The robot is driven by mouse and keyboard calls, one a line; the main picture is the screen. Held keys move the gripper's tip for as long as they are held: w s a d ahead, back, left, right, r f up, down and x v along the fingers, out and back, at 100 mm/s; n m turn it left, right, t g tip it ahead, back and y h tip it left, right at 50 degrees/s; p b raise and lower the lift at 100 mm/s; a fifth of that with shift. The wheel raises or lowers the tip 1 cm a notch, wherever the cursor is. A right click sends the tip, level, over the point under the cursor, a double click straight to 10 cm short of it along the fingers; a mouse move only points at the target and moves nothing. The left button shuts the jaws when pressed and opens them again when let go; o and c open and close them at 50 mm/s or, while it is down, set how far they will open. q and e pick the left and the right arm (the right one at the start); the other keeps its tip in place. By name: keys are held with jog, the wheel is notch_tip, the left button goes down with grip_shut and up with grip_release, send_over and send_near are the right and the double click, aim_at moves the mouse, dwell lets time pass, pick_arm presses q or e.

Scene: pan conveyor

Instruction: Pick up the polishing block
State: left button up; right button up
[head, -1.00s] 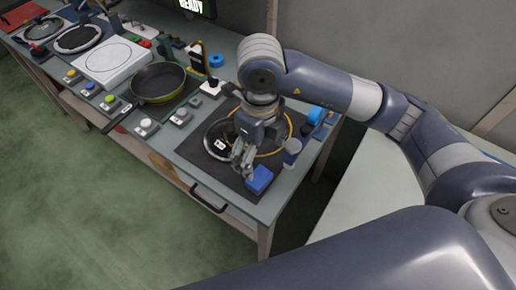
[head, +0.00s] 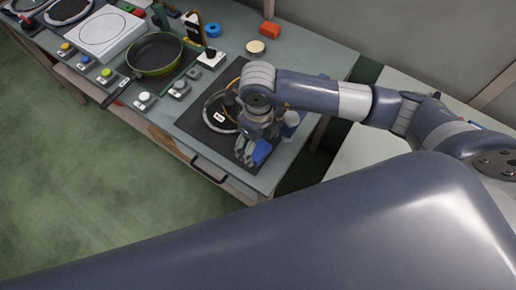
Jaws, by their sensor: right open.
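A blue block (head: 262,152), which looks like the polishing block, lies on the dark mat (head: 188,122) near the front right corner of the bench. My right gripper (head: 245,153) points down right beside the block, on its left side, and its fingers are open. The gripper and wrist cover part of the block. I cannot tell whether a finger touches it or reaches around it. My left gripper is not in view.
A grey cylinder (head: 291,119) stands close on the right. A green pan (head: 155,54) sits further left.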

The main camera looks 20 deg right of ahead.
aim_at(258, 149)
notch_tip(258, 149, down, 3)
jog(key=shift+r, duration=0.1)
jog(key=shift+f+p, duration=0.3)
jog(key=shift+f, duration=0.2)
jog(key=c, duration=1.2)
jog(key=shift+o, duration=0.2)
jog(key=shift+r+b, duration=0.3)
jog(key=shift+r, duration=0.1)
jog(key=shift+a+r+b, duration=0.3)
jog(key=shift+r+b, duration=0.1)
jog(key=shift+r, duration=0.25)
jog(key=shift+a+r+b, duration=0.25)
jog(key=shift+r+b, duration=0.15)
jog(key=shift+r, duration=0.2)
pick_arm(q)
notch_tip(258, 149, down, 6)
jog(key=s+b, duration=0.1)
jog(key=b, duration=0.3)
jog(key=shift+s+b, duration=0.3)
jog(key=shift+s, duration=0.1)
pick_arm(e)
jog(key=s+a+r, duration=0.1)
jog(key=s+a, duration=0.1)
jog(key=a, duration=1.2)
jog(key=shift+s+a+r, duration=0.25)
jog(key=shift+a+r, duration=0.1)
